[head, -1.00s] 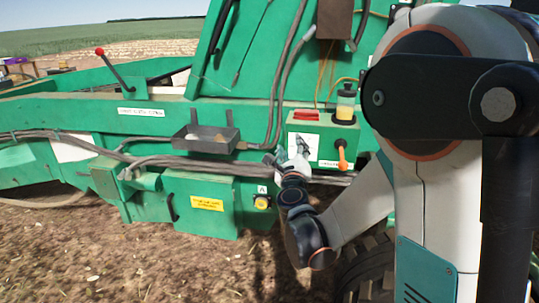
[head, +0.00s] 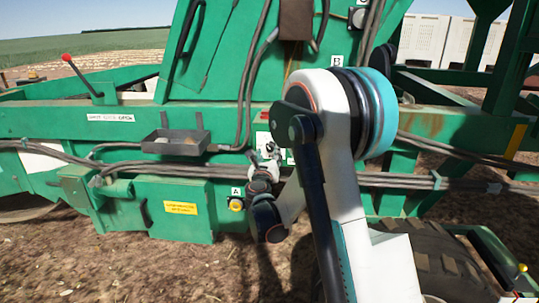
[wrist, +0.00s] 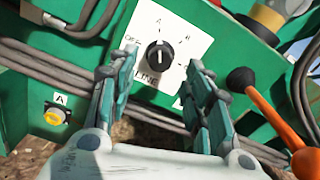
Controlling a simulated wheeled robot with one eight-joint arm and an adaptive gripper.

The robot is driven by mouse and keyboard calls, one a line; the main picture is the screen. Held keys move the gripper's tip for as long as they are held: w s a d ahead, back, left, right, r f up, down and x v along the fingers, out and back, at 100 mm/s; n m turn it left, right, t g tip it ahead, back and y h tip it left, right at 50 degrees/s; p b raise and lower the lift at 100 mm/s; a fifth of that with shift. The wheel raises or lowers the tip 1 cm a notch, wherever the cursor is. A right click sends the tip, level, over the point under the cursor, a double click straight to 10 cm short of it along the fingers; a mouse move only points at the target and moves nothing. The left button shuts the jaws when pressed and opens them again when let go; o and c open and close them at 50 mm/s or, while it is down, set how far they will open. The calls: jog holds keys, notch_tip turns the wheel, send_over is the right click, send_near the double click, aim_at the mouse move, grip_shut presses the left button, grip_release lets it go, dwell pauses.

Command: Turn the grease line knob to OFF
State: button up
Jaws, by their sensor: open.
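The grease line knob (wrist: 159,56) is a black round knob on a white plate (wrist: 141,22) in the wrist view. The plate carries the marks OFF, A and B around the knob and LINE below it. A pale mark on the knob points up, towards A. My gripper (wrist: 158,72) is open, its green fingers to the left and right of the knob and a little below it in the picture. I cannot tell whether they touch the plate.
An orange lever with a black ball (wrist: 242,80) is close to the right finger. A yellow button (wrist: 54,115) marked A is at lower left; it also shows in the head view (head: 236,204). Cables run beside the plate. A grey tray (head: 176,142) is left of my gripper.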

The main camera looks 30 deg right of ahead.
aim_at(270, 150)
jog(key=shift+b+x, duration=0.35)
jog(key=shift+x, duration=1.65)
jog(key=shift+c, duration=0.2)
jog(key=c, duration=1)
